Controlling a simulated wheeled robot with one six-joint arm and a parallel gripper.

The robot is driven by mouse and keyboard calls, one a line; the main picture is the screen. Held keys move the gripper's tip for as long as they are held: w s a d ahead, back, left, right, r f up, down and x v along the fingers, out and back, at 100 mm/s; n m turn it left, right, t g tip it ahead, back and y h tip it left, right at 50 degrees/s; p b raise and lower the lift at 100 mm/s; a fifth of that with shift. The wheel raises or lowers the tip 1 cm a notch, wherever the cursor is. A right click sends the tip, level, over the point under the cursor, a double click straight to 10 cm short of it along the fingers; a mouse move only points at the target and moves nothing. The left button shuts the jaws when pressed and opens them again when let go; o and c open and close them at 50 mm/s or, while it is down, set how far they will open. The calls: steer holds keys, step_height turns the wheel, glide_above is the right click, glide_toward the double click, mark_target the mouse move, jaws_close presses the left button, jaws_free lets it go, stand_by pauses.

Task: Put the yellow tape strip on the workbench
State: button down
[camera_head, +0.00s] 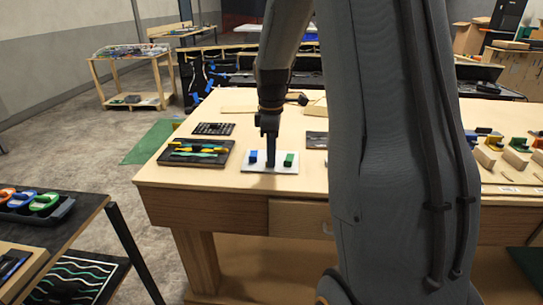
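The wooden workbench (300,185) fills the middle of the camera_head view. A dark board (167,159) lies at its left front, with yellow strip-like pieces (192,149) and teal wavy strips (200,154) on it. I cannot tell which of the yellow pieces is the tape strip. My gripper (270,164) points down over a white plate (272,171), between a blue block (252,156) and a green block (289,159). It is right of the dark board and apart from the yellow pieces. Its fingers look narrow and dark, and any gap between them cannot be made out.
A black keyboard-like item (213,129) lies behind the board. A side table with a tray (53,211) of coloured items stands at the left front. Small coloured blocks on wooden bases (487,157) line the right side. My arm hides the bench's centre right.

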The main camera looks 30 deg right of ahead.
steer(key=c, duration=2)
jaws_free()
step_height(320, 180, up, 12)
steer(key=b, duration=0.3)
steer(key=s+a+f+m, duration=1.1)
steer(key=s+a+f, duration=0.4)
steer(key=s+f, duration=0.2)
steer(key=shift+s+f+t, duration=0.25)
steer(key=shift+s+t, duration=0.15)
steer(key=shift+s, duration=0.05)
steer(key=shift+d, duration=0.1)
